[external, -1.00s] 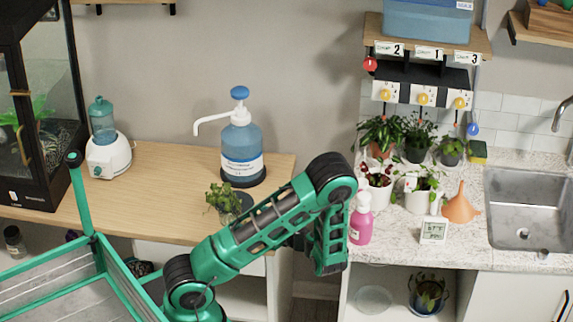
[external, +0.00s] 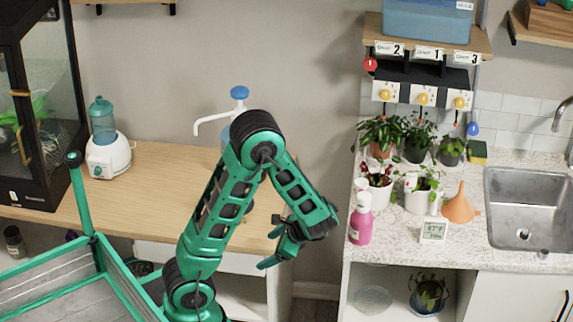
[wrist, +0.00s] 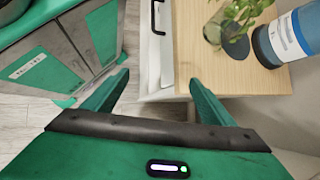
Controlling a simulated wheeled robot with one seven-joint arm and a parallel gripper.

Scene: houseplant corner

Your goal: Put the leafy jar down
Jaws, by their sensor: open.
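The leafy jar is a clear glass jar with green leaves. In the external view my arm hides the jar. My gripper (external: 274,250) is in front of the counter's right end, apart from the jar. In the wrist view its two fingers (wrist: 158,82) are spread with nothing between them; the jar is beyond the right finger.
A blue pump bottle (wrist: 290,38) stands close to the jar; its pump top (external: 240,93) shows above my arm. A white dispenser (external: 108,155) and a glass terrarium (external: 50,175) are further left. A white-speckled counter with potted plants (external: 378,185) and a pink bottle (external: 361,222) lies right, across a gap.

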